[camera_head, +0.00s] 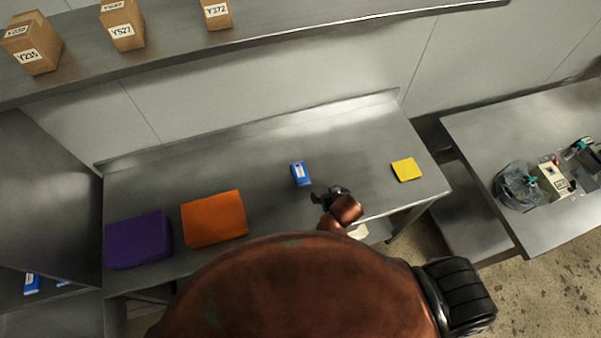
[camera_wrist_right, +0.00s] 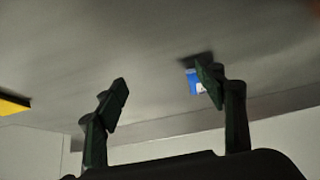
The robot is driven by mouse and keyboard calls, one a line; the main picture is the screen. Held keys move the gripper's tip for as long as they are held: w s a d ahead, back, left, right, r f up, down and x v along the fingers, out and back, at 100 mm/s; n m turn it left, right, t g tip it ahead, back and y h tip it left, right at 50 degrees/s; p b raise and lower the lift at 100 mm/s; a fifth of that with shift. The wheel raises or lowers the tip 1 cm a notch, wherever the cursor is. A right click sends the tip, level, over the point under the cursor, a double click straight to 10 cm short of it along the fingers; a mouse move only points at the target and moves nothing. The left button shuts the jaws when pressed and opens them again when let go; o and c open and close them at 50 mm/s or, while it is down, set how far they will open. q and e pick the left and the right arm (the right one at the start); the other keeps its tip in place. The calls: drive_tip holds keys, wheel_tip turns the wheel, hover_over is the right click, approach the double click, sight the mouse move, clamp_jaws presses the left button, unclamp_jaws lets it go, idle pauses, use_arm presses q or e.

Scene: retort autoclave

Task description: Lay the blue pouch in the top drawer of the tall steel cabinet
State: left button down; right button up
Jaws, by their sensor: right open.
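My right gripper (camera_head: 328,196) is open and empty just to the right of and nearer than the pouch. In the right wrist view the pouch (camera_wrist_right: 192,82) shows partly hidden behind one finger of the open gripper (camera_wrist_right: 165,90), not centred between the fingers. A tall steel body (camera_head: 50,190), seemingly the cabinet, stands at the left edge; I cannot make out its top drawer for sure. My left gripper is not in view.
An orange block (camera_head: 214,218) and a purple block (camera_head: 139,240) sit on the bench's left. A yellow pad (camera_head: 406,169) lies at right. Blue-white packs (camera_head: 31,284) lie low at far left. Cardboard boxes (camera_head: 122,24) stand on the shelf above. A second bench (camera_head: 500,135) holds equipment.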

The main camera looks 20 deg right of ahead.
drive_tip(key=t, duration=0.2)
approach(301, 173)
drive_tip(key=shift+w+a+f+n+y, duration=0.15)
drive_tip(key=shift+w+f+n+y, duration=0.2)
drive_tip(key=shift+w+f, duration=0.45)
drive_tip(key=shift+d+p+x, duration=0.15)
drive_tip(key=shift+x, duration=1.65)
drive_tip(key=shift+d+p+x, duration=0.15)
drive_tip(key=shift+x, duration=1.65)
drive_tip(key=shift+c, duration=0.2)
drive_tip(key=shift+r, duration=0.1)
drive_tip(key=c, duration=1.4)
drive_tip(key=shift+o, duration=0.2)
